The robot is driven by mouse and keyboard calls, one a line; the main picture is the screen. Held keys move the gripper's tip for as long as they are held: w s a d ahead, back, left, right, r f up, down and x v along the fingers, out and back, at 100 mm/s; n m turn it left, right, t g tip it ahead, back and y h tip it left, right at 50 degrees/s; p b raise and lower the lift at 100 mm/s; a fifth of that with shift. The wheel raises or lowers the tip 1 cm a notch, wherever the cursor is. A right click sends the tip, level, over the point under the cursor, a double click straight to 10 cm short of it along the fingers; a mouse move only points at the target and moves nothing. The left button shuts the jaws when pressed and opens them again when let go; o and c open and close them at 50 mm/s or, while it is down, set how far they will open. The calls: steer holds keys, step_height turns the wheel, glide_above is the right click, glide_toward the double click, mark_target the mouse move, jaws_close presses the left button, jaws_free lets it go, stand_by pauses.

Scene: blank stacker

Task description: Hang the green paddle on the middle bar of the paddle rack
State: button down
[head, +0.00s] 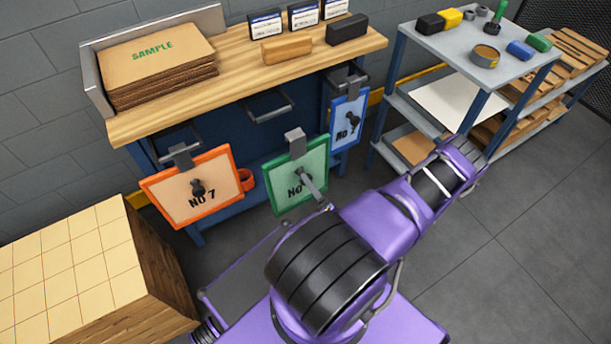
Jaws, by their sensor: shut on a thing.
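The green paddle (284,188) is a green-framed board with a pale green face, dark lettering and a grey hook plate on top. It is held upright in front of the blue rack, below and right of the middle bar (268,105). The middle bar is bare, and the paddle's hook looks apart from it. My gripper (309,182) appears as grey fingers at the paddle's face, shut on its knob, which they cover. My purple arm hides the rest of the hand. An orange paddle (168,198) hangs on the left bar, a blue paddle (338,137) on the right bar.
The wooden bench top (240,66) above the rack bears a cardboard stack (155,60), boxes and blocks. A grey shelf cart (430,50) stands right. A wooden block (70,260) fills the lower left. The floor at right is clear.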

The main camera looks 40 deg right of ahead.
steer(key=f+b+x, duration=0.2)
steer(key=b+x, duration=0.2)
steer(key=x, duration=1.1)
steer(key=shift+w+d+f, duration=0.2)
steer(key=shift+d+f, duration=0.1)
steer(key=shift+d, duration=0.05)
stand_by(1.1)
